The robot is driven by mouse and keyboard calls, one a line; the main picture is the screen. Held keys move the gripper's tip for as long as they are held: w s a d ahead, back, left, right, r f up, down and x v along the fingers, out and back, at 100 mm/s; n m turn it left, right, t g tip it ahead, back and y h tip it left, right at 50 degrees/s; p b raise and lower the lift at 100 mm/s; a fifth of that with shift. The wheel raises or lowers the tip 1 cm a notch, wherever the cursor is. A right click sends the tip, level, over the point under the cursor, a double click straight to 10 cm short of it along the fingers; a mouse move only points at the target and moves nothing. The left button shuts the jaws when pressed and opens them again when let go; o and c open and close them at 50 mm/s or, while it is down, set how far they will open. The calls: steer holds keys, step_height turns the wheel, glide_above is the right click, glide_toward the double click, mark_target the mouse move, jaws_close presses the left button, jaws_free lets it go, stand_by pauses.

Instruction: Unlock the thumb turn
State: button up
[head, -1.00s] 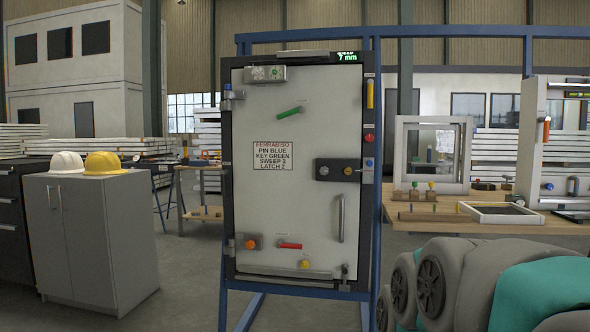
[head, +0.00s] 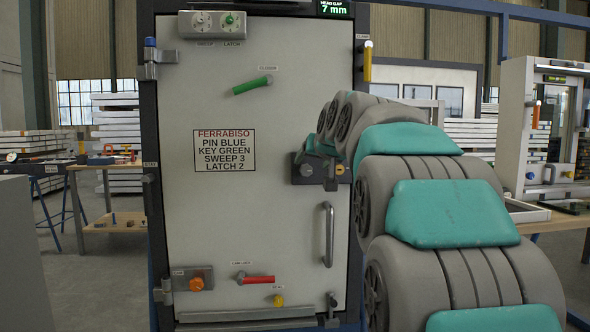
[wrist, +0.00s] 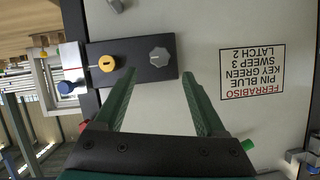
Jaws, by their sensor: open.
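The grey thumb turn (wrist: 159,56) is a round knob on a dark lock plate (wrist: 140,72) on the pale door (head: 215,200). In the wrist view it shows just beyond and between my fingertips. My gripper (wrist: 158,76) is open, with one green finger on each side of the knob's line and nothing between them. I cannot tell whether the fingers touch the plate. A yellow round piece (wrist: 107,63) sits beside the knob on the same plate. In the head view my arm hides part of the lock plate (head: 297,170).
The door carries a printed sign (head: 224,150), a green lever (head: 252,86), a red lever (head: 255,280), an orange knob (head: 196,284) and a vertical pull handle (head: 328,235). A blue knob (wrist: 65,87) lies left of the plate in the wrist view. A workbench (head: 545,222) stands at right.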

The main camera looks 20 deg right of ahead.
mark_target(307, 169)
steer(key=x, duration=0.7)
steer(key=shift+w+f, duration=0.1)
steer(key=shift+f, duration=0.1)
jaws_close()
stand_by(0.5)
